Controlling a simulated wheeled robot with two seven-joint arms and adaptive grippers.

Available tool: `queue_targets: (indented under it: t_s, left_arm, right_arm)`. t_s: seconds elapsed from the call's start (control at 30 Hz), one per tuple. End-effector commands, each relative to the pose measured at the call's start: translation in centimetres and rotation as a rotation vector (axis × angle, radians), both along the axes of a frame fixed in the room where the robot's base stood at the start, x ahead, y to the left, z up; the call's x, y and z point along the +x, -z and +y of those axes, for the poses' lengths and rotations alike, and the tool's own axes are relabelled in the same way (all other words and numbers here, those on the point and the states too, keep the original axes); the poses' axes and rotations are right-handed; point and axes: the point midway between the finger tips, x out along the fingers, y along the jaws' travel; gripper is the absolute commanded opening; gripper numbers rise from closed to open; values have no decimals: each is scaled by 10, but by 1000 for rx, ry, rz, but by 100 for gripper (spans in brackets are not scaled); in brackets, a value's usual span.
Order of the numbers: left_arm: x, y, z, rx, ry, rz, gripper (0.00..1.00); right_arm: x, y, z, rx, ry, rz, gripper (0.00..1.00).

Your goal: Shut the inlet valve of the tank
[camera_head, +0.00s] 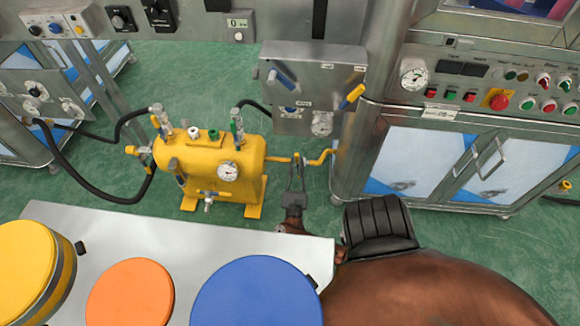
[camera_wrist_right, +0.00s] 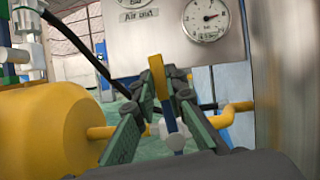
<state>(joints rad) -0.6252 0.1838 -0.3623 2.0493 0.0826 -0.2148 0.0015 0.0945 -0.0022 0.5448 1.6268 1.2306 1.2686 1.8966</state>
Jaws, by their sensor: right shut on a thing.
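The yellow tank (camera_head: 208,160) stands on the green floor, with a gauge (camera_head: 228,172) on its front. A yellow pipe (camera_head: 320,160) runs from its right side toward the steel cabinet. My right gripper (camera_head: 296,178) reaches the pipe just right of the tank. The yellow pipe shows on both sides there (camera_wrist_right: 232,112). The tank fills the left of that view (camera_wrist_right: 45,130). My left gripper is not in view.
A steel panel (camera_head: 290,118) with a gauge, blue lever and yellow lever hangs just behind the gripper. A steel cabinet (camera_head: 345,160) stands close on the right. Black hoses (camera_head: 75,190) lie left of the tank. In front, a table (camera_head: 180,235) holds yellow, orange and blue round-topped containers.

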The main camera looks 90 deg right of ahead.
Motion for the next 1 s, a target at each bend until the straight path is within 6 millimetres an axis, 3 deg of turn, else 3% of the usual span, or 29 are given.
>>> queue_targets:
  t_s: [0.33, 0.8, 0.83, 1.0]
  left_arm:
    - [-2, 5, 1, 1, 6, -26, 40]
    - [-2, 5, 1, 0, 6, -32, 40]
    - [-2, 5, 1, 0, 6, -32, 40]
    - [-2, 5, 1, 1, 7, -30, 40]
  right_arm:
    - [-7, 4, 3, -5, 1, -110, 0]
    - [-9, 4, 3, -6, 3, -125, 0]
    - [-9, 4, 3, -6, 4, -124, 13]
    - [-9, 3, 2, -8, 3, -123, 24]
